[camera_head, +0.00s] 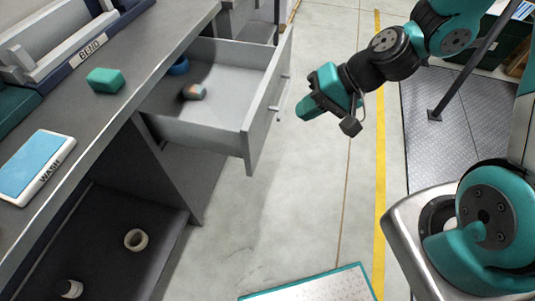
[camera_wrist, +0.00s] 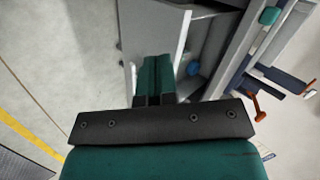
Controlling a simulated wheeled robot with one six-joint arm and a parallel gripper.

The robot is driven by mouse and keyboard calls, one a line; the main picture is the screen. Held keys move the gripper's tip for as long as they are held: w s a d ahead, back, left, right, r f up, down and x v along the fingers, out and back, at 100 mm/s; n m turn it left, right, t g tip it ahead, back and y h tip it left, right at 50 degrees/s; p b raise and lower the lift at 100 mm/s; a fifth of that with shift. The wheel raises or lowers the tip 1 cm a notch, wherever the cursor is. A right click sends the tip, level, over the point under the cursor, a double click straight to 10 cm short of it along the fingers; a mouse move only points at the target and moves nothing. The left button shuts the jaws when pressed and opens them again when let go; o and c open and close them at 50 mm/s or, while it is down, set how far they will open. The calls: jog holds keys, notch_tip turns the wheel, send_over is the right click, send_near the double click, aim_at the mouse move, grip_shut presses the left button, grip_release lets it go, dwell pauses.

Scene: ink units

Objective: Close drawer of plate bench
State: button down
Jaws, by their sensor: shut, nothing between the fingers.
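The grey drawer (camera_head: 268,98) of the plate bench (camera_head: 120,92) stands pulled out in the head view. Its front panel faces right, with a small handle on its outer face. A blue ring (camera_head: 178,66) and a small brown and grey piece (camera_head: 193,92) lie inside it. My gripper (camera_head: 304,106) is to the right of the drawer front, apart from it in the head view, with its fingers together and empty. In the wrist view my gripper (camera_wrist: 155,72) points toward the drawer front (camera_wrist: 180,50), and the blue ring (camera_wrist: 193,68) shows beyond; whether the fingertips touch the panel is unclear.
A green block (camera_head: 105,80), a tray marked WASH (camera_head: 36,167) and a fixture marked BEND (camera_head: 75,50) are on the bench top. A white ring (camera_head: 136,240) lies on the lower shelf. The floor (camera_head: 290,200) in front of the drawer is clear.

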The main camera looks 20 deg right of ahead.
jog(key=w+d+f+m+t+b, duration=0.2)
jog(key=d+f+m+b, duration=0.15)
jog(key=f, duration=0.65)
jog(key=p, duration=0.2)
send_near(258, 142)
jog(key=shift+m, duration=0.25)
jog(key=x, duration=0.5)
jog(key=shift+f, duration=0.6)
jog(key=shift+w+a+f, duration=0.1)
jog(key=shift+w+a, duration=0.2)
jog(key=shift+a, duration=0.2)
jog(key=shift+w+a, duration=0.1)
